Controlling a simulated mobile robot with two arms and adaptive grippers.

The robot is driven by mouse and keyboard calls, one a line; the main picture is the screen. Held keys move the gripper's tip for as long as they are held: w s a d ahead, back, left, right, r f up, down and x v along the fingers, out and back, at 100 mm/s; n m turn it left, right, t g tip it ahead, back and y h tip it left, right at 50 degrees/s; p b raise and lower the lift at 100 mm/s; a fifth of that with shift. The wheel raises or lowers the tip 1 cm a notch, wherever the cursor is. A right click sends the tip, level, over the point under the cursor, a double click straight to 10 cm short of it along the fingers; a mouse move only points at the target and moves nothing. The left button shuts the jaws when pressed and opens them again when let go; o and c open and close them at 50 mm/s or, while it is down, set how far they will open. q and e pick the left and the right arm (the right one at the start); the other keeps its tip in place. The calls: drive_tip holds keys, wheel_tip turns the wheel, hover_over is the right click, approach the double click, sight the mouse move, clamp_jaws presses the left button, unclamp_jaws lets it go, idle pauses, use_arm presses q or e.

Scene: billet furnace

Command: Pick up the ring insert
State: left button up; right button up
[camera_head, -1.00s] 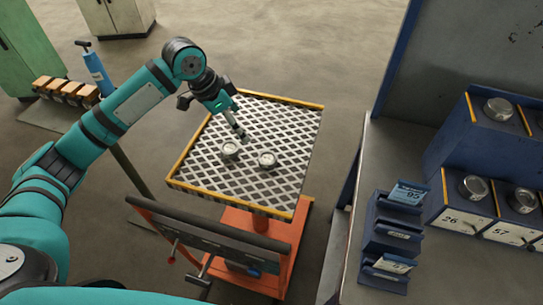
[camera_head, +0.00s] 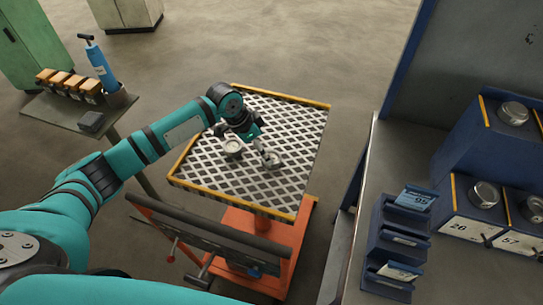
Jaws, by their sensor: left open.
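Two small round metal ring pieces lie on a checkered-top cart (camera_head: 230,188). The left ring piece (camera_head: 233,147) sits just left of my gripper; the right ring piece (camera_head: 273,159) is partly covered by the gripper's finger. I cannot tell which of them is the ring insert. My left gripper (camera_head: 264,154) is open, pointing down over the cart top, with its fingertips at the right ring piece. Whether they touch it cannot be told. My right gripper is not in view.
A bench on the right holds a card rack (camera_head: 397,240) and numbered blue boxes with round metal knobs (camera_head: 484,194). The cart top's right side is clear.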

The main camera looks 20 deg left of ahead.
sight(275, 155)
use_arm(q)
drive_tip(key=shift+d+f, duration=0.15)
drive_tip(key=shift+f, duration=0.15)
drive_tip(key=shift+w+d+f+p, duration=0.1)
drive_tip(key=shift+d+f+p, duration=0.15)
drive_tip(key=shift+f+p, duration=0.2)
drive_tip(key=p+x, duration=0.1)
drive_tip(key=x, duration=0.2)
drive_tip(key=shift+w+d+f, duration=0.15)
drive_tip(key=shift+d+f, duration=0.05)
drive_tip(key=shift+f, duration=0.05)
drive_tip(key=shift+w+d+f, duration=0.1)
drive_tip(key=shift+f, duration=0.25)
drive_tip(key=shift+c, duration=0.2)
drive_tip(key=c, duration=1.6)
drive_tip(key=shift+r, duration=0.1)
clamp_jaws()
